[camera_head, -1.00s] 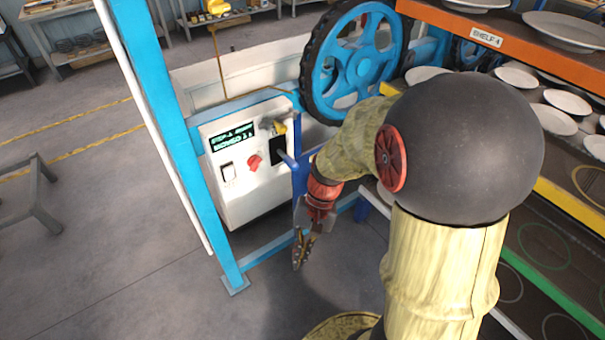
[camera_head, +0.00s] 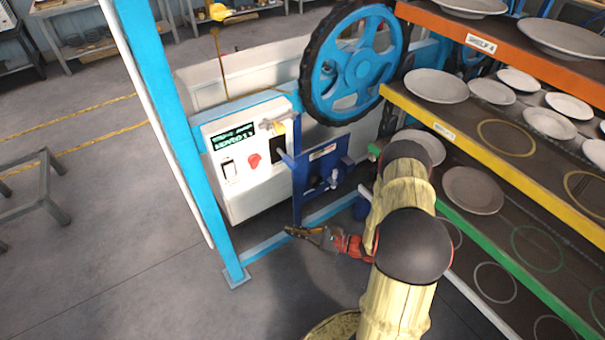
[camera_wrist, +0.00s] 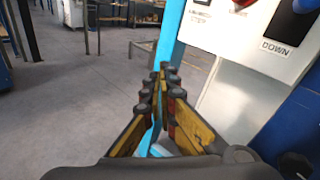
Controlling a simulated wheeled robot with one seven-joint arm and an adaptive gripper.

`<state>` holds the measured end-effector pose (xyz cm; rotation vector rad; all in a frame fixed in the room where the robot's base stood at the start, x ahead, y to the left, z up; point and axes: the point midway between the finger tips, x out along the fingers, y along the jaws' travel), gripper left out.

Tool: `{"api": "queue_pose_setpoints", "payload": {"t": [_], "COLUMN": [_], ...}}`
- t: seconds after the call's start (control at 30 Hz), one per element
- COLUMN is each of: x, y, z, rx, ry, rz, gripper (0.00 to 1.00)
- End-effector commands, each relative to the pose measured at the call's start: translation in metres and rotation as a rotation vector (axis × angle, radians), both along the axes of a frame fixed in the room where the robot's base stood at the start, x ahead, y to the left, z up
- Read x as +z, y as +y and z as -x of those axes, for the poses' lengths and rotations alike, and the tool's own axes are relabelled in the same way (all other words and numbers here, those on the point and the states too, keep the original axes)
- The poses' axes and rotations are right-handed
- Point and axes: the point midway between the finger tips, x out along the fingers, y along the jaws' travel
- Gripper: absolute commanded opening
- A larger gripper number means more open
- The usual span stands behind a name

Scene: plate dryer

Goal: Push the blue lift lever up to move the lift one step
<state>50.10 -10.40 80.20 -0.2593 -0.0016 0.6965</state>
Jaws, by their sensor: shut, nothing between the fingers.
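The white control box (camera_head: 240,165) stands behind the blue upright in the head view. The blue lift lever (camera_head: 286,157) sticks out from its black slot on the right of the box face. In the wrist view the lever's dark blue end (camera_wrist: 306,5) shows at the top right edge, above the word DOWN; the rest is cut off. My gripper (camera_head: 290,231) is shut and empty, low in front of the box, apart from the lever and below it. In the wrist view its closed fingers (camera_wrist: 160,78) point away, left of the lever.
A blue upright post (camera_head: 175,135) stands left of the box. A blue panel (camera_head: 320,168) stands right of the lever. Shelves with plates (camera_head: 472,190) are at the right, close to my arm. The big blue wheel (camera_head: 357,62) is above. The floor in front is clear.

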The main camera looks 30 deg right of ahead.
Motion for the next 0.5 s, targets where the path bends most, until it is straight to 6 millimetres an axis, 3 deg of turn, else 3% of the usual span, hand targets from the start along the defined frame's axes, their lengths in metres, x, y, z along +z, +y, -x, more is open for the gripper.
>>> {"api": "queue_pose_setpoints", "payload": {"t": [0.13,0.3,0.4,0.5], "x": [-0.012,0.011,0.025,0.035], "y": [-0.047,-0.109,-0.132,-0.141], "z": [-0.027,-0.054,-0.06,-0.06], "rx": [-0.234,-0.441,-0.518,-0.556], "ry": [-0.092,-0.239,-0.303,-0.35], "rz": [-0.015,0.042,0.071,0.093], "gripper": [0.0,0.0,0.0,0.0]}}
